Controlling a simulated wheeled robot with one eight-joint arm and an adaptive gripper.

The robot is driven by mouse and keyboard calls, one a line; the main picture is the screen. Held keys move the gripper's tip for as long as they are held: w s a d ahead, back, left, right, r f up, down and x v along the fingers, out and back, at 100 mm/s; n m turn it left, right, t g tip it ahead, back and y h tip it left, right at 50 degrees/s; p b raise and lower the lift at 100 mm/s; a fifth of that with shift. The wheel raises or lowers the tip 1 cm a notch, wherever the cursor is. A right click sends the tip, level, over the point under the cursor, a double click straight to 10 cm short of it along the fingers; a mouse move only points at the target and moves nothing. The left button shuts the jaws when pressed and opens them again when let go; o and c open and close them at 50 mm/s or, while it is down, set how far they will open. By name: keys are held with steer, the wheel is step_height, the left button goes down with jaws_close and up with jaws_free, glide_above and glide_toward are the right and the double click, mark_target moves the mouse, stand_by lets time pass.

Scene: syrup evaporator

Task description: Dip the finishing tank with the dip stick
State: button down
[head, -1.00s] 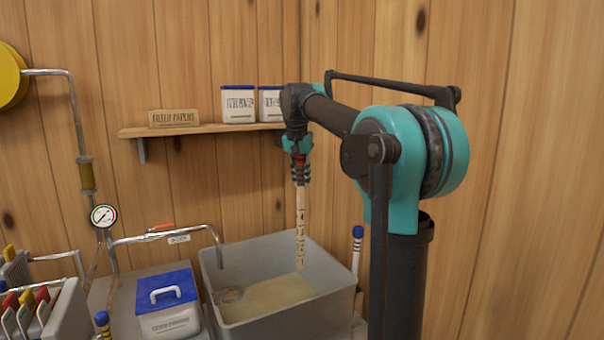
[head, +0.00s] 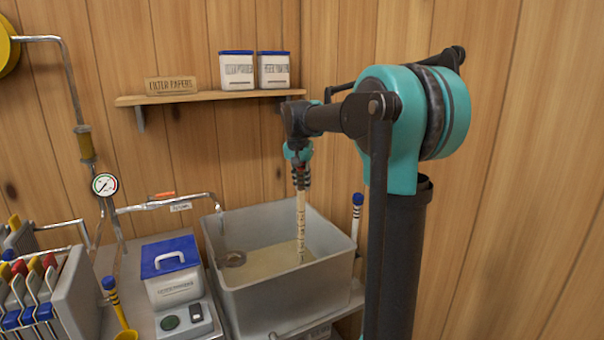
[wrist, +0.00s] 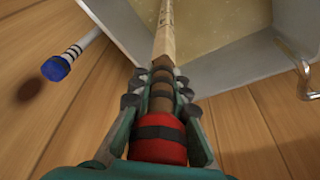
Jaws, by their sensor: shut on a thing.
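My gripper (head: 300,178) is shut on the upper end of the dip stick (head: 300,225), a pale wooden rod with dark marks and a red-and-black grip. The stick hangs about upright inside the grey finishing tank (head: 275,300). Its lower end is at the pale yellowish liquid (head: 275,262); I cannot tell how deep it goes. In the wrist view, the red grip (wrist: 158,140) sits between my fingers, and the stick (wrist: 164,40) runs away toward the liquid. The tank wall (wrist: 225,70) shows there too.
A blue-capped striped rod (head: 357,215) stands just right of the tank. A blue-lidded box (head: 170,270) and a yellow scoop (head: 125,333) are left. A shelf (head: 205,97) is above.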

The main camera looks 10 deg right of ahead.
mark_target(302, 222)
step_height(302, 222, down, 13)
steer(key=shift+f, duration=0.1)
stand_by(0.7)
steer(key=shift+f, duration=0.9)
stand_by(0.5)
stand_by(0.6)
